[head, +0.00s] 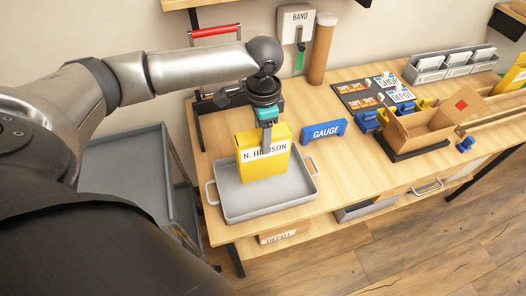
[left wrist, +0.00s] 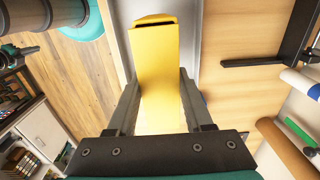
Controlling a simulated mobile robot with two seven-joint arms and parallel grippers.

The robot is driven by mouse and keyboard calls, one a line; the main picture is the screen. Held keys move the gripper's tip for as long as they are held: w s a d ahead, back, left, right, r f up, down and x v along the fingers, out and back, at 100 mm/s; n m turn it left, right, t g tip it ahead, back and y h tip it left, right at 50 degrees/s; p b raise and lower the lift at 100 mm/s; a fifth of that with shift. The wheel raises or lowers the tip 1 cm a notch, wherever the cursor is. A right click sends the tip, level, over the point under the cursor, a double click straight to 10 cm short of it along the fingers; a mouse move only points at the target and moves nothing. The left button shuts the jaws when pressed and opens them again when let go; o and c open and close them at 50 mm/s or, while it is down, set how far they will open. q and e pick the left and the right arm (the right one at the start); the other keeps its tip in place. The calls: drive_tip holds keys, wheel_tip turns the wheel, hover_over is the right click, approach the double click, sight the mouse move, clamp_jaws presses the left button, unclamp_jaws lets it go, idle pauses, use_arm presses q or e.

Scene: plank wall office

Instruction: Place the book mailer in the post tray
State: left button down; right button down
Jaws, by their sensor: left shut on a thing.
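The book mailer (head: 262,164) is a yellow upright packet with a white name label on its front face. It also shows between the fingers in the left wrist view (left wrist: 158,70). My left gripper (head: 266,146) is shut on the mailer from above, one finger lying over the label side. The mailer is inside the outline of the grey post tray (head: 294,194), near its back. I cannot tell whether its lower edge touches the tray floor. The tray has a handle at each side and stands at the left end of the table. My right gripper is not in view.
A blue gauge block (head: 324,132) stands right of the tray. An open cardboard box (head: 418,128) sits farther right, with blue and yellow pieces beside it. A dark board with labels (head: 376,96) lies behind. A grey cart (head: 128,180) stands left of the table.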

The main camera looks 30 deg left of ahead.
use_arm(q)
drive_tip(key=shift+f, duration=0.75)
drive_tip(key=shift+w+f+b, duration=0.1)
drive_tip(key=shift+f+b, duration=0.3)
drive_tip(key=shift+f, duration=1.75)
drive_tip(key=shift+c, duration=1.5)
unclamp_jaws()
wheel_tip(320, 180, up, 12)
drive_tip(key=shift+d+r+p, duration=0.1)
drive_tip(key=shift+r+p, duration=0.05)
drive_tip(key=shift+p, duration=0.8)
